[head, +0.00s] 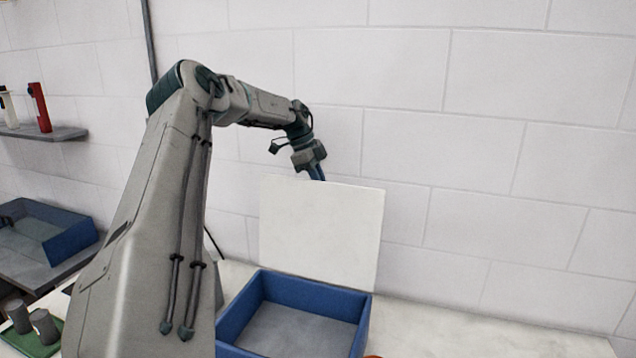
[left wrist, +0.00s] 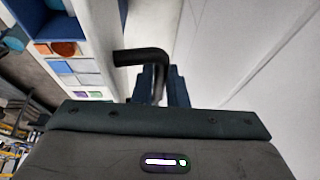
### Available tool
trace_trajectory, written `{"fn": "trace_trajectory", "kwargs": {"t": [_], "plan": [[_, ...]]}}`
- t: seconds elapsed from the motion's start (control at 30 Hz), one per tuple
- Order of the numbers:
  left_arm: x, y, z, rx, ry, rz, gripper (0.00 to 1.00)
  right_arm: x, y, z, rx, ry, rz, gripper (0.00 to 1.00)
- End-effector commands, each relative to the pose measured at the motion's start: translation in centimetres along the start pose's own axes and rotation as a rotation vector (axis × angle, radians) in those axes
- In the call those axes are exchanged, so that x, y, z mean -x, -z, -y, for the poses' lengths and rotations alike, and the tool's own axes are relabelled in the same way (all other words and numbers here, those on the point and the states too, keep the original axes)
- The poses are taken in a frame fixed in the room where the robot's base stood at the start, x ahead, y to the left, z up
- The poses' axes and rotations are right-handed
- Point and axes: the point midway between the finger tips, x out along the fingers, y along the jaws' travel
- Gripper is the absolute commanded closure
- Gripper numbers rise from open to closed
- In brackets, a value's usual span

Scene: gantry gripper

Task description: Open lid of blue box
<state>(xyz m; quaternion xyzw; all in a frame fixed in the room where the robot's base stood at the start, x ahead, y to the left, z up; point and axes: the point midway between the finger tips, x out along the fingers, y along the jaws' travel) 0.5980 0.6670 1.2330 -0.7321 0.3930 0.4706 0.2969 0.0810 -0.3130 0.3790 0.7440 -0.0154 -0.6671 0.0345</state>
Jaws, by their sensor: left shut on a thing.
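The blue box (head: 360,325) stands open on the white worktop, with its grey floor showing and no contents seen in the visible part. Its white lid (head: 322,232) stands nearly upright behind the box, close to the wall. My left gripper (head: 317,172) is at the lid's top edge, partly hidden behind it. In the left wrist view its fingers (left wrist: 160,85) are shut on a black bent handle (left wrist: 140,57). My right gripper is in neither view.
A second blue bin (head: 72,240) stands at the left. A green tray (head: 48,350) with grey cylinders (head: 44,325) is at the lower left. A red object (head: 40,107) stands on a wall shelf (head: 60,133). The worktop right of the box is clear.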

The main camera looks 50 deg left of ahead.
Motion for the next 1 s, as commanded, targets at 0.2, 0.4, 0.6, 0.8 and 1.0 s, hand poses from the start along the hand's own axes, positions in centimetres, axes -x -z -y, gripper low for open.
{"fn": "trace_trajectory", "kwargs": {"t": [0.2, 0.4, 0.6, 0.8, 1.0], "plan": [[0.6, 0.16, 0.56, 0.001, 0.025, -0.001, 1.0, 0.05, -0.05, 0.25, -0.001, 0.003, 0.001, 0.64], [0.53, 0.17, 0.45, 0.001, 0.02, -0.001, 0.66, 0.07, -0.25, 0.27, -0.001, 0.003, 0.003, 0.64], [0.42, 0.13, 0.39, 0.0, 0.018, -0.001, 0.66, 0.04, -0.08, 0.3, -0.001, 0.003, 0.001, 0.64], [0.4, 0.14, 0.34, 0.0, 0.016, -0.001, 0.66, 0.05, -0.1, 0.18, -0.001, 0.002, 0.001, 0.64], [0.35, 0.13, 0.31, 0.0, 0.014, -0.001, 0.66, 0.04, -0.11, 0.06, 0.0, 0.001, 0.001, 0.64]]}}
